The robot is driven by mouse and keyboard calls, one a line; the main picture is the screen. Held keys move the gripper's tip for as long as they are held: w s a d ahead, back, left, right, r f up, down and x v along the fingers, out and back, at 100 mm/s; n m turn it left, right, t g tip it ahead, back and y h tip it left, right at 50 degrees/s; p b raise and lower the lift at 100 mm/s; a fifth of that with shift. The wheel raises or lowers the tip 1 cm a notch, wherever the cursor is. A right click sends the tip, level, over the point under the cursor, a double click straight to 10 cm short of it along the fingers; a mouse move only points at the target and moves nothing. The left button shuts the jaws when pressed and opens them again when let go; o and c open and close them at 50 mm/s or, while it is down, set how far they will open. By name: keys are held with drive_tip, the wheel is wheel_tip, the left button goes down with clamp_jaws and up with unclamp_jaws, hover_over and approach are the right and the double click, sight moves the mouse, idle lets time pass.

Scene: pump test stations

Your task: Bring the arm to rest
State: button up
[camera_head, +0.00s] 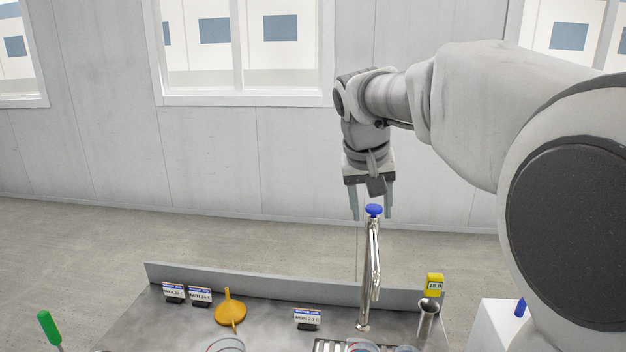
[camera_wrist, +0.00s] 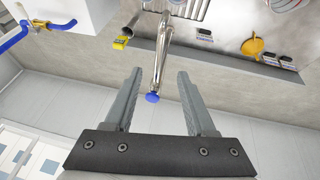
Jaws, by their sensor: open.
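My arm reaches in from the right in the head view, and my gripper (camera_head: 372,217) points down at the far side of the bench. Its two fingers are apart, and nothing is held between them. A chrome tap (camera_head: 370,270) with a blue knob (camera_head: 374,210) on top stands on the bench, and the knob shows close to the fingertips. In the wrist view the blue knob (camera_wrist: 152,97) appears between the open fingers (camera_wrist: 158,75). I cannot tell whether a finger touches it.
The metal bench (camera_head: 270,315) has a raised back edge. A white box (camera_head: 495,318) stands at right.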

drive_tip(key=s+f+n+y, duration=0.1)
drive_tip(key=s+f, duration=0.3)
drive_tip(key=s, duration=0.8)
drive_tip(key=s+f+t+y, duration=0.1)
drive_tip(key=s+f, duration=0.3)
drive_tip(key=s, duration=0.9)
drive_tip(key=shift+s+a+f+n, duration=0.15)
drive_tip(key=shift+s+f+n, duration=0.05)
drive_tip(key=shift+n, duration=0.2)
